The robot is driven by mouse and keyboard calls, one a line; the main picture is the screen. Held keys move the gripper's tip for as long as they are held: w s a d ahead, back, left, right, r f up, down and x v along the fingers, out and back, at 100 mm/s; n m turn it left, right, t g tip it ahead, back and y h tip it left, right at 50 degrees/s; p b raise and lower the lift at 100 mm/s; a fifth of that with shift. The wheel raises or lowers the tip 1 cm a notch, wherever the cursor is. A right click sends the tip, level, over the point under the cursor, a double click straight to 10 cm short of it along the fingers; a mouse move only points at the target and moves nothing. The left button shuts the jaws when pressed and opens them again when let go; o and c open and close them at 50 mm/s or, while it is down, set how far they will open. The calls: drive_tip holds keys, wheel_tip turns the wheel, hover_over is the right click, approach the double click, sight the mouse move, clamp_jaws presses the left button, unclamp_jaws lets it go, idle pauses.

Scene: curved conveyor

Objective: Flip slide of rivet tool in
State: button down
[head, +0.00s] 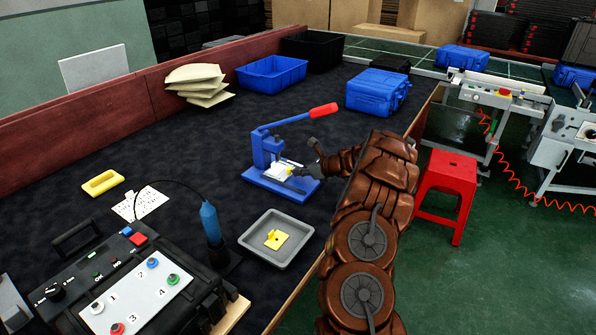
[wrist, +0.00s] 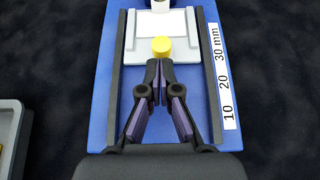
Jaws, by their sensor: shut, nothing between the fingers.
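The rivet tool (head: 266,150) is a blue press with a raised lever and a red handle, standing on the dark table. Its slide (wrist: 176,25) is a white plate between two dark rails on the blue base, with a yellow knob (wrist: 162,46) at its near edge. A scale in millimetres runs along the right rail. My gripper (wrist: 160,64) is shut and empty, its fingertips just at the near side of the yellow knob; I cannot tell whether they touch it. In the head view my gripper (head: 300,171) is over the tool's base, partly hidden by my arm.
A grey tray (head: 250,238) with a yellow part (head: 275,239) lies in front of the tool. A control box (head: 140,290) and a blue-handled tool (head: 210,222) stand at the front left. A red stool (head: 447,190) is beyond the table edge.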

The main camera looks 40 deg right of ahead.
drive_tip(key=s, duration=0.1)
drive_tip(key=s+d, duration=0.1)
drive_tip(key=s, duration=0.1)
drive_tip(key=shift+d+r, duration=0.25)
drive_tip(key=shift+d, duration=0.05)
drive_tip(key=v, duration=0.9)
drive_tip(key=shift+s+b, duration=0.25)
drive_tip(key=shift+b, duration=0.1)
drive_tip(key=shift+d+r, duration=0.1)
